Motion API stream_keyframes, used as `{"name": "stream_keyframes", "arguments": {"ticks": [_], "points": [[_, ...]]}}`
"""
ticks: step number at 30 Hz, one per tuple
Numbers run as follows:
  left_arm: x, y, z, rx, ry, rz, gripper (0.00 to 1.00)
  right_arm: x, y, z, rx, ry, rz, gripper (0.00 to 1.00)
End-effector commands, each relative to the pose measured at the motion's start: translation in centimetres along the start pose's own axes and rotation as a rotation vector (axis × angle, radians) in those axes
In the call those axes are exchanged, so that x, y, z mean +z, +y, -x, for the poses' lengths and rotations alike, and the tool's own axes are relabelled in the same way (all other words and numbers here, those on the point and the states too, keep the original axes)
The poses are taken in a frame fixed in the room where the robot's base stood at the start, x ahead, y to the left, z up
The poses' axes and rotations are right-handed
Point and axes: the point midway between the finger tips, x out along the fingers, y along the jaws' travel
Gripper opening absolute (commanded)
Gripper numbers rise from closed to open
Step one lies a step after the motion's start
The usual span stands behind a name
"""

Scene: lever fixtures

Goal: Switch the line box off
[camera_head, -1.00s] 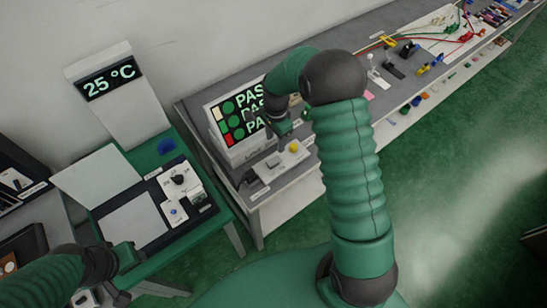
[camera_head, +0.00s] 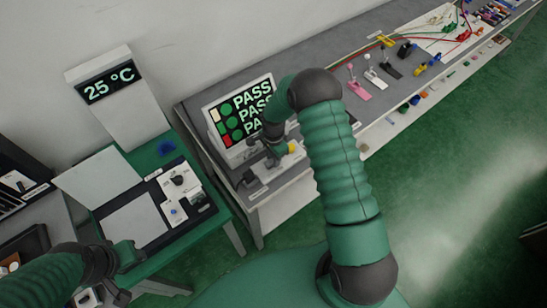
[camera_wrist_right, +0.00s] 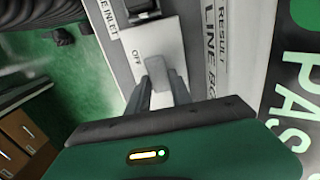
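The line box (camera_head: 262,190) is a pale box at the near end of the grey bench, in front of the PASS screen. In the right wrist view its light top plate (camera_wrist_right: 140,40) carries the word OFF, with a partly covered LINE label beside it. A grey lever (camera_wrist_right: 164,75) stands up from the plate. My right gripper (camera_head: 273,158) is down at the box; its dark fingers (camera_wrist_right: 162,88) lie on either side of the lever. Whether they press on it is unclear. My left gripper (camera_head: 128,272) is open and empty beside the green table, far from the box.
The PASS screen (camera_head: 239,113) stands close behind the box. A yellow knob (camera_head: 291,148) is beside my right gripper. Several coloured levers, including a pink one (camera_head: 354,82), line the bench to the right.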

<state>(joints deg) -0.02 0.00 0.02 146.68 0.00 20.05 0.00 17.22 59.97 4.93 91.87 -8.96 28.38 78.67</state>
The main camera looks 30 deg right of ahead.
Motion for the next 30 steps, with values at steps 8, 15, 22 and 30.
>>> {"name": "stream_keyframes", "arguments": {"ticks": [8, 15, 22, 30], "points": [[0.0, 0.0, 0.0, 0.0, 0.0, 0.001, 0.44, 0.4, 0.0, 0.1, 0.001, -0.001, 0.001, 0.0], [0.0, 0.0, -0.1, 0.0, 0.0, 0.001, 0.44, 0.6, -0.1, 0.0, 0.001, -0.001, 0.003, 0.0], [0.3, 0.0, -1.4, 0.0, 0.0, 0.001, 0.44, 1.2, 0.0, -0.5, 0.006, 0.118, 0.012, 0.0], [0.9, 0.0, -3.7, 0.0, 0.0, 0.001, 0.44, 1.6, 0.1, -0.8, 0.007, 0.326, 0.008, 0.0]]}}
